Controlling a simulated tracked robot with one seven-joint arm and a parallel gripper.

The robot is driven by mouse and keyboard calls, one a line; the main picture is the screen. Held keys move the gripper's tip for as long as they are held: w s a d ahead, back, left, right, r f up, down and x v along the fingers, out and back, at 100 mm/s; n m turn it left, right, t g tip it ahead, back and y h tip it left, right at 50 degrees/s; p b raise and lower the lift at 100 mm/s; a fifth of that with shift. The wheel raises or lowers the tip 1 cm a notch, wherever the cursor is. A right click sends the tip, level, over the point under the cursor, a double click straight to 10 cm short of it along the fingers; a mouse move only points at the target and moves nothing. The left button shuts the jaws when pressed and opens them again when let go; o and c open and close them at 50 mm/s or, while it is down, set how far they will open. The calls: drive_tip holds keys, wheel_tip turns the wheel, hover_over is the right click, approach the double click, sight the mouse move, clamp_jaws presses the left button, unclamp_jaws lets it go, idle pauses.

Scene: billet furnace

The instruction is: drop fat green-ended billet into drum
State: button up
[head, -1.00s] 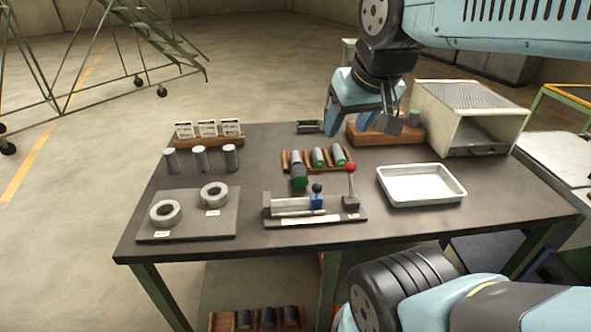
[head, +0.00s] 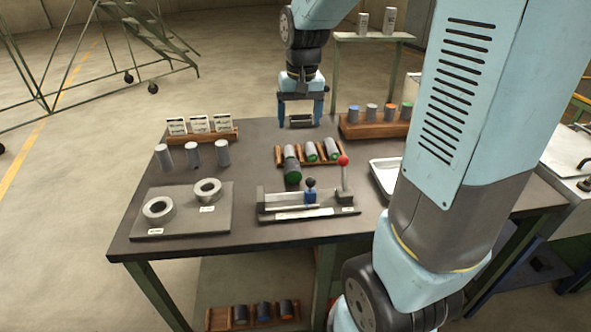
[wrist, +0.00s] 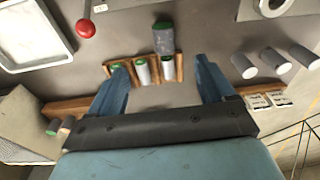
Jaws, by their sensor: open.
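The fat green-ended billet (head: 292,170) is grey with a dark green end, at the front left of the small wooden billet rack (head: 279,158). It also shows in the wrist view (wrist: 163,42), just beyond the rack. Thinner green-ended billets (head: 331,149) lie in the rack's slots. My gripper (head: 301,116) is open and empty above the back of the table, behind the rack. In the wrist view its spread fingers (wrist: 161,75) point towards the rack, and the fat billet is apart from them. I cannot make out a drum in these views.
A clamp fixture with a red-knobbed lever (head: 344,162) stands in front of the rack. Upright grey cylinders (head: 192,153) and a ring plate (head: 180,225) are on the left. A wooden block with coloured-top cylinders (head: 375,126) is back right. My arm hides much of the white tray (head: 381,178).

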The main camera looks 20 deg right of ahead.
drive_tip(key=g, duration=0.1)
hover_over(293, 165)
wheel_tip(293, 165, down, 6)
drive_tip(key=shift+m, duration=0.3)
wheel_tip(293, 165, down, 14)
drive_tip(key=shift+r, duration=0.1)
clamp_jaws()
idle(0.9)
drive_tip(key=shift+w, duration=0.1)
